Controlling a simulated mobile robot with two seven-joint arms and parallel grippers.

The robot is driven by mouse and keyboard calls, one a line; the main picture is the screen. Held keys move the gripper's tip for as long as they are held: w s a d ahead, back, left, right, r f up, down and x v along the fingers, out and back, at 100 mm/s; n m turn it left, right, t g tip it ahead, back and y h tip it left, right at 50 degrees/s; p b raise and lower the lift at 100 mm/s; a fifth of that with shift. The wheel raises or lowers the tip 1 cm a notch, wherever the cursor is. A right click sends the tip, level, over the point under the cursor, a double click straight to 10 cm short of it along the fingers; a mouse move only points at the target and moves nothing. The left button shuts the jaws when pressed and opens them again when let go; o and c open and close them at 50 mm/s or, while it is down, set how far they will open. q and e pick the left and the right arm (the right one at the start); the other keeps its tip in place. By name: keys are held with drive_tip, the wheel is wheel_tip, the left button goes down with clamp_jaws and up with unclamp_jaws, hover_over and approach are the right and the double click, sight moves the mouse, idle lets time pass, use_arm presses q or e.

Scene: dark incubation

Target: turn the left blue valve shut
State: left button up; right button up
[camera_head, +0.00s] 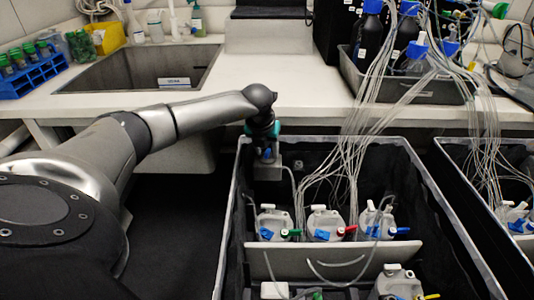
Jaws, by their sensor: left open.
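My left arm reaches in from the left. My left gripper (267,156) points down over the back left corner of the black bin. It is open, but its fingertips are small and dark, and I cannot tell what lies between them. A row of pale bottles stands in the bin, in front of and below the gripper. The leftmost bottle (272,218) carries a blue valve (266,233) on its left and a green one (290,233) on its right. The gripper is behind and above this blue valve, apart from it. My right gripper is not in view.
The black bin (228,225) has raised walls and a pale divider (330,262). Thin tubes (350,150) hang from bottles in a grey tray (425,92) into the bin. A second bin stands at right. A sink (140,70) and blue rack (33,75) are behind my arm.

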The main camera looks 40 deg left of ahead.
use_arm(q)
drive_tip(key=shift+w+f, duration=0.1)
drive_tip(key=shift+f, duration=0.2)
clamp_jaws()
idle(0.5)
